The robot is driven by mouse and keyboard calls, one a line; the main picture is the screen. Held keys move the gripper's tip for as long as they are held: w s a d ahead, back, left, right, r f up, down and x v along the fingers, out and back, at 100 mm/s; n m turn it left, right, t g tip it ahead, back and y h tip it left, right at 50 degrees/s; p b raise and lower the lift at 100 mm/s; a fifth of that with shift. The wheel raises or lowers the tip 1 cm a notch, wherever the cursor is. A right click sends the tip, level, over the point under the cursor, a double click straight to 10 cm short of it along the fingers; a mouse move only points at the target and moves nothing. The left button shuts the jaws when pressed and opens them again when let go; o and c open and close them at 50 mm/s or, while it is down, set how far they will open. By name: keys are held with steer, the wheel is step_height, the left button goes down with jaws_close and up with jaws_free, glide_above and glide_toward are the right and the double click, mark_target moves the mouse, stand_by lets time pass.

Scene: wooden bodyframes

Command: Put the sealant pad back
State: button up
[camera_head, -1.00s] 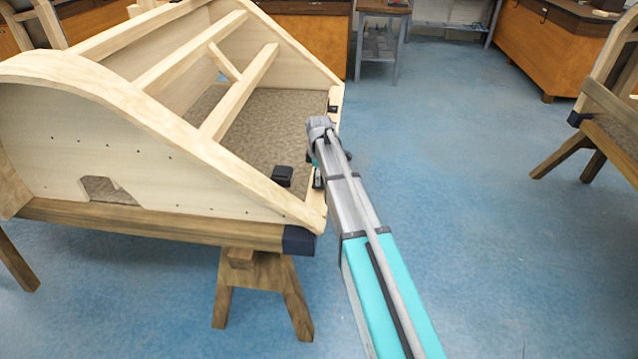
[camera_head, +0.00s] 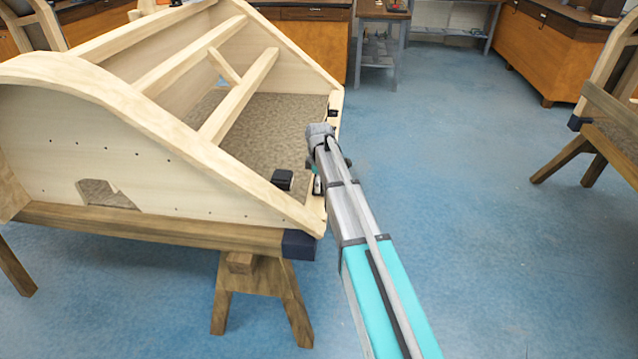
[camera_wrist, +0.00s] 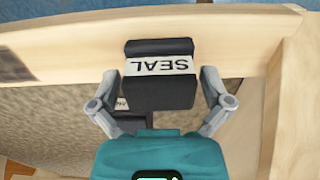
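The sealant pad (camera_wrist: 158,92) is a black block with a white band lettered "SEAL", upside down in the wrist view. My gripper (camera_wrist: 159,80) has one finger on each side of it and appears shut on it. The pad is in front of the pale edge rail (camera_wrist: 235,45) of the wooden frame; I cannot tell whether it touches the rail. In the head view my arm reaches to this rail (camera_head: 336,122), and my gripper is mostly hidden behind the arm.
A second black block (camera_head: 283,180) sits by the rail on the brown mat (camera_head: 265,130); a small dark piece (camera_head: 333,112) is farther along. The curved wooden side panel (camera_head: 150,130) stands close by. Blue floor (camera_head: 450,200) is open to the right.

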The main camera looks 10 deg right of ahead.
steer(key=shift+r, duration=0.15)
step_height(320, 180, up, 12)
steer(key=p, duration=1.2)
stand_by(0.4)
steer(key=shift+s, duration=0.1)
stand_by(0.5)
steer(key=s+m, duration=1.4)
steer(key=s, duration=1.5)
